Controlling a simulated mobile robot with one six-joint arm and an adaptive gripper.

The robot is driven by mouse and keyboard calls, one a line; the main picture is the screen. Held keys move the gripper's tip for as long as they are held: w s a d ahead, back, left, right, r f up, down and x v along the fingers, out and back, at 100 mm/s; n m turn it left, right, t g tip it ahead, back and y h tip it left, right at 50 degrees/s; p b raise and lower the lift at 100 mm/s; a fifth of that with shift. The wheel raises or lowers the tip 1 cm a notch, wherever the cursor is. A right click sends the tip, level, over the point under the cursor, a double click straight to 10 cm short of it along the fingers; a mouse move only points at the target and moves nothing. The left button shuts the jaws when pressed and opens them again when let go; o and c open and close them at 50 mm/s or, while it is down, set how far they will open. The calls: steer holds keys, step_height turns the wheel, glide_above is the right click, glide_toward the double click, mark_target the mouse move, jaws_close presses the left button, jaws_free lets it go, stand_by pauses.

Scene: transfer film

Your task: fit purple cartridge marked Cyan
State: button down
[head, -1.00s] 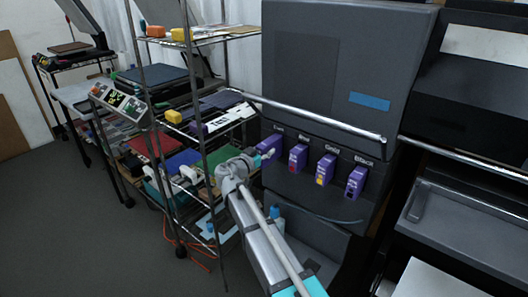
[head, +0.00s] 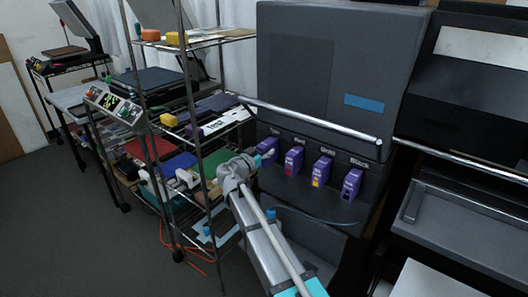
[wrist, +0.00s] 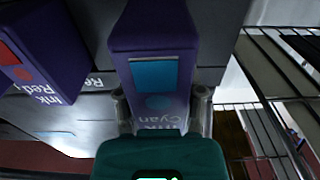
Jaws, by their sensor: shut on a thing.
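The purple cartridge (head: 267,149) with a cyan label is at the leftmost place of the dark printer's (head: 310,60) row. In the wrist view the cartridge (wrist: 155,45) shows a blue-cyan square and the print "Ink Cyan", upside down. My gripper (head: 250,160) is shut on it, with one finger on each side in the wrist view (wrist: 160,108). The cartridge's far end meets the grey printer front; how deep it sits I cannot tell. The slot is hidden behind it.
Red (head: 293,161), yellow (head: 320,171) and black (head: 351,184) marked cartridges stand in the row to the right. A metal bar (head: 310,120) crosses above them. A loaded wire rack (head: 205,140) stands close on the left. Dark floor (head: 70,220) is open at far left.

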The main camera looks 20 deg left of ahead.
steer(key=shift+x, duration=1.5)
stand_by(0.3)
steer(key=shift+c, duration=0.6)
jaws_free()
steer(key=shift+s, duration=0.1)
steer(key=v, duration=1.1)
steer(key=shift+s+a, duration=0.2)
steer(key=shift+s, duration=0.15)
stand_by(0.3)
